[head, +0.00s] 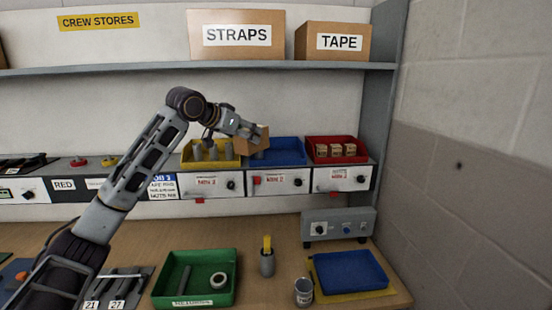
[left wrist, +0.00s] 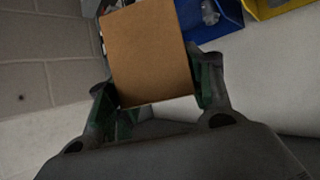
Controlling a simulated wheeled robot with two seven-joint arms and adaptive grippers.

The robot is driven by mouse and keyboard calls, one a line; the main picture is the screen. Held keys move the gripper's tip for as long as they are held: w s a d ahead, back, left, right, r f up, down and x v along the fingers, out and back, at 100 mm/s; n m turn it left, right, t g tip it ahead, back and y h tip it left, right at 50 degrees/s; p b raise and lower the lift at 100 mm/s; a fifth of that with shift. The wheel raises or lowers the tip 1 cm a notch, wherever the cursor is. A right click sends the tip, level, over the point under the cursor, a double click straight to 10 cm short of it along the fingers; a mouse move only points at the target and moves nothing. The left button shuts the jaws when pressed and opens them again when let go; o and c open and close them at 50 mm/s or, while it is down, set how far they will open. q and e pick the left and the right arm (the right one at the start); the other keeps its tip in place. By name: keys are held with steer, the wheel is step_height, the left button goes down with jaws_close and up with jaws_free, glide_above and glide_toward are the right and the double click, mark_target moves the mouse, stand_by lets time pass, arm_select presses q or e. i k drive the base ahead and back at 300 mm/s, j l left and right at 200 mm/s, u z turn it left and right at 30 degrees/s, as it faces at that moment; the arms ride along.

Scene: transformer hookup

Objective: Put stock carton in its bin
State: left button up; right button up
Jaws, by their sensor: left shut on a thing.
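A brown stock carton (head: 256,141) is held by my left gripper (head: 250,131), above the front left part of the blue bin (head: 291,147) and near the yellow bin's right edge. In the left wrist view the carton (left wrist: 150,52) sits between the two fingers of the left gripper (left wrist: 155,95) and hides what is behind it. The red bin (head: 331,142) at the right holds several small brown cartons. The yellow bin (head: 228,160) holds grey cylinders. Something grey shows in the blue bin, partly hidden by the carton. My right gripper is not in view.
The bins stand on a ledge with labelled control panels (head: 280,182) below. An upper shelf (head: 200,69) carries STRAPS (head: 240,52) and TAPE (head: 330,55) boxes. A side post (head: 378,90) stands right of the red bin. The bench below holds a green tray (head: 164,298) and a blue tray (head: 350,270).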

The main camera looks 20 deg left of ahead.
mark_target(282, 154)
steer(key=i, duration=1)
